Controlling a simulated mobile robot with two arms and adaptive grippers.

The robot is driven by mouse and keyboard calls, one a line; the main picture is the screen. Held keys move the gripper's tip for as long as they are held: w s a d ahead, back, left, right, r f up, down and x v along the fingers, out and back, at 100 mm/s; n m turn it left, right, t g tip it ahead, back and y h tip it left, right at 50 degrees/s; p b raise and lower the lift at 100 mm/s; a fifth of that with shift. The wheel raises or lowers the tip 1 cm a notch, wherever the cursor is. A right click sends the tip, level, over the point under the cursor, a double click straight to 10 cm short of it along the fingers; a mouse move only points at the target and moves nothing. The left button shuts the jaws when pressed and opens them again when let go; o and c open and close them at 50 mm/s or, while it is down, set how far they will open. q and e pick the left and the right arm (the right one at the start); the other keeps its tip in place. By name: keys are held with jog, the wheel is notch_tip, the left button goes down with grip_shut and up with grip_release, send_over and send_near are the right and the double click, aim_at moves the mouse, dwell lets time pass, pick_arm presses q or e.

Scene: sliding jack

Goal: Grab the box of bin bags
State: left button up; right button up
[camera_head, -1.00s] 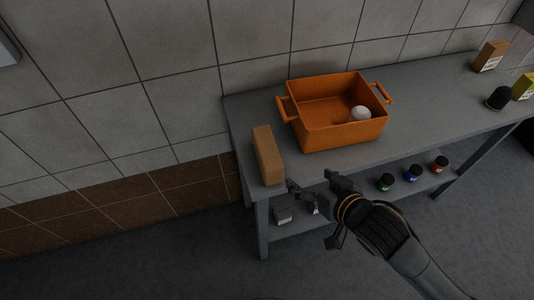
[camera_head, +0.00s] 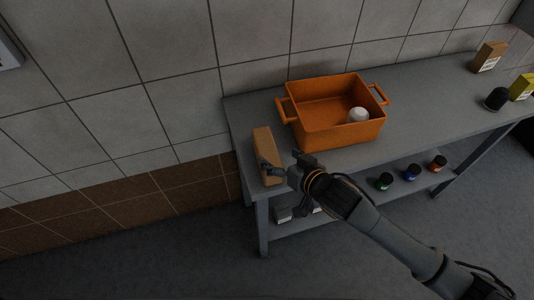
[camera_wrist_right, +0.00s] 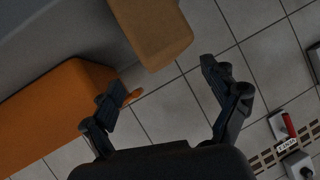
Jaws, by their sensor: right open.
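A plain brown upright box (camera_head: 264,142) stands at the left end of the grey table, just left of the orange crate. No label on it shows, so I cannot read whether it holds bin bags. My right gripper (camera_head: 283,163) is open at the near end of this box and partly covers its lower part. In the right wrist view, the brown box (camera_wrist_right: 152,32) lies ahead, beyond the spread fingers (camera_wrist_right: 162,82), with nothing held between them. My left gripper is not in view.
The orange crate (camera_head: 309,132) with a white round object (camera_head: 358,115) stands close right of the gripper. Another brown box (camera_head: 489,57), a dark item (camera_head: 497,98) and a yellow box (camera_head: 522,87) stand at the table's far right. Small jars (camera_head: 411,173) sit on the lower shelf.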

aim_at(270, 152)
jog(key=shift+p+x, duration=0.5)
jog(key=shift+x, duration=1.75)
jog(key=shift+a+r, duration=0.1)
jog(key=shift+r, duration=0.05)
jog(key=c, duration=1.5)
